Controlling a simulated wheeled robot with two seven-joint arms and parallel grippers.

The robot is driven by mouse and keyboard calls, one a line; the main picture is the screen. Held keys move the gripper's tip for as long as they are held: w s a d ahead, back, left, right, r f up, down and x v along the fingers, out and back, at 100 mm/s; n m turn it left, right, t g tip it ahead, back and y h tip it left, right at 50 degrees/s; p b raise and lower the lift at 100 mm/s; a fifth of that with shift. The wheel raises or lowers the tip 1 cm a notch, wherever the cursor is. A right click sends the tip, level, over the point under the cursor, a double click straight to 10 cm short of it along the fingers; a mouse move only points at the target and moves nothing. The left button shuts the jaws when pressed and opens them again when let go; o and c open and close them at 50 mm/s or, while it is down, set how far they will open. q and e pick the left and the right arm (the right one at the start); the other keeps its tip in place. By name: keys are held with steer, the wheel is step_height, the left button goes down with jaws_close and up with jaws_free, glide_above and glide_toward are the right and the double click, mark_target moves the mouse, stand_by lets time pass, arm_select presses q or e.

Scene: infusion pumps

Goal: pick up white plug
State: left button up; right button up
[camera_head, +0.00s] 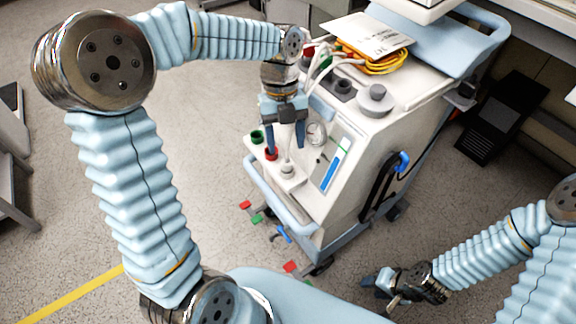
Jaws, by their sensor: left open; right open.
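The white plug (287,170) stands on a small white shelf at the front of the white pump cart (352,165). A pale cord or stem rises from it between my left fingers. My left gripper (286,140) points down, open, a little above and behind the plug in the picture. Its two dark fingers are apart; I cannot tell whether they touch anything. A red plug (271,154) and a green plug (257,137) sit on the same shelf, left of the white one. My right gripper (382,288) is low at the right, away from the shelf, open and empty.
A gauge (315,132) and a blue-striped panel (331,172) are right of the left gripper. Yellow cables (378,64), a paper sheet (368,36) and grey knobs (375,99) are on the cart top. Red, green and blue pieces hang low in front.

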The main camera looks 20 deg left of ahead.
mark_target(287, 157)
arm_select(q)
steer(key=x, duration=0.5)
steer(key=shift+s+d+f, duration=0.1)
steer(key=shift+s+f, duration=0.05)
steer(key=shift+f, duration=0.15)
jaws_close()
